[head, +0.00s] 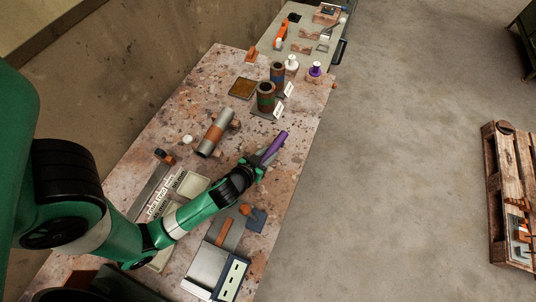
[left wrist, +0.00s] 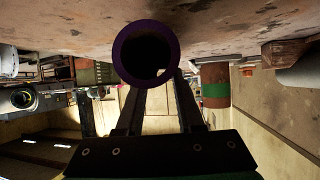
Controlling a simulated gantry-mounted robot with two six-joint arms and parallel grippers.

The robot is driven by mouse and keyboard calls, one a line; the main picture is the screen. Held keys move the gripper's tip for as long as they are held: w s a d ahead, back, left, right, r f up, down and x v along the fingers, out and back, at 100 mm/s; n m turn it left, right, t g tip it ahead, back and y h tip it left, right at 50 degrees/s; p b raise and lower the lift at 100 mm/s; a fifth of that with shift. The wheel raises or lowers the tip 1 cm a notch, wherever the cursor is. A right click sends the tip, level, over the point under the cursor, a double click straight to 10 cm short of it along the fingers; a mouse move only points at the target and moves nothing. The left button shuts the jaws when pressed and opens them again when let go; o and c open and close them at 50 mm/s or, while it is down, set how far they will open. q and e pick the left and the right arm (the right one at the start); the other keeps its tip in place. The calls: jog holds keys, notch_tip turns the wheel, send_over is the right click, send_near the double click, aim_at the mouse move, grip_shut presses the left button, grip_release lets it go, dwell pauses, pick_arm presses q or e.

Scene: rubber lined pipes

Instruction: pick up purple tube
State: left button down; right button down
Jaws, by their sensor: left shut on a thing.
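The purple tube (head: 276,143) is at the tip of my left gripper (head: 262,161) in the head view, over the middle right part of the stone-topped table (head: 298,180). In the left wrist view the tube's round open end (left wrist: 146,54) faces the camera, with a purple rim and a dark inside. The left gripper's two fingers (left wrist: 158,103) reach to the tube, and the gripper is shut on it. Where the fingers touch the tube is partly hidden. My right gripper is not in view.
A grey and orange pipe (head: 214,133) lies on wooden supports left of the tube. Green-banded cylinders (head: 266,97), a purple-capped bottle (head: 315,72) and a white bottle (head: 292,65) stand farther back. A metal box (head: 213,270) sits at the front.

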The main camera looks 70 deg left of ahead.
pick_arm(q)
jog(key=w+a+r+p, duration=0.1)
jog(key=w+r+p, duration=0.4)
jog(key=w+r, duration=0.6)
jog(key=w, duration=0.3)
